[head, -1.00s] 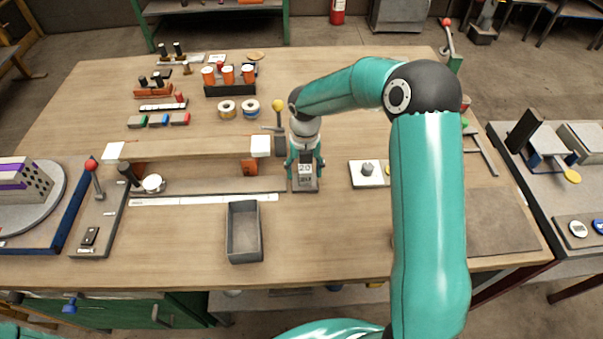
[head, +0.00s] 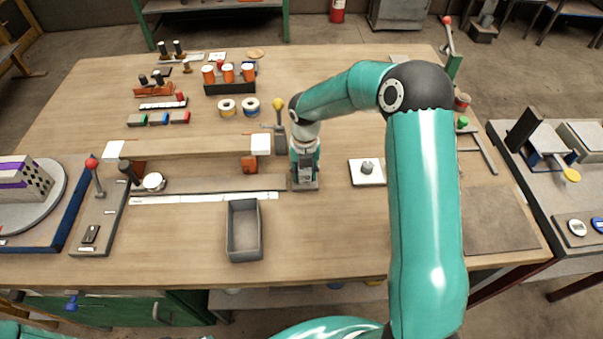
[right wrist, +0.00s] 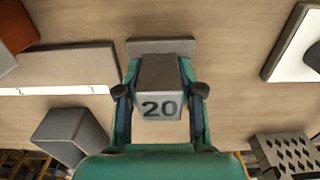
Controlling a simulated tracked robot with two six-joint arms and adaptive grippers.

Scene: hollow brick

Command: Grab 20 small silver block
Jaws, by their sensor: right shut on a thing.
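The small silver block marked 20 (right wrist: 160,72) sits between the two fingers of my right gripper (right wrist: 160,94) in the right wrist view, its number facing the camera. The right gripper is shut on it. In the head view my right gripper (head: 305,160) points down at the block, over a small grey plate (head: 305,186). The fingers and wrist partly cover the block there, and its number is not readable. I cannot tell whether the block still touches the plate. My left gripper is not in view.
An open grey bin (head: 231,232) stands to the front left. A long wooden beam (head: 190,147) with white end blocks lies to the left, near a white ruler (head: 190,198). A white plate with a grey knob (head: 367,180) lies to the right.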

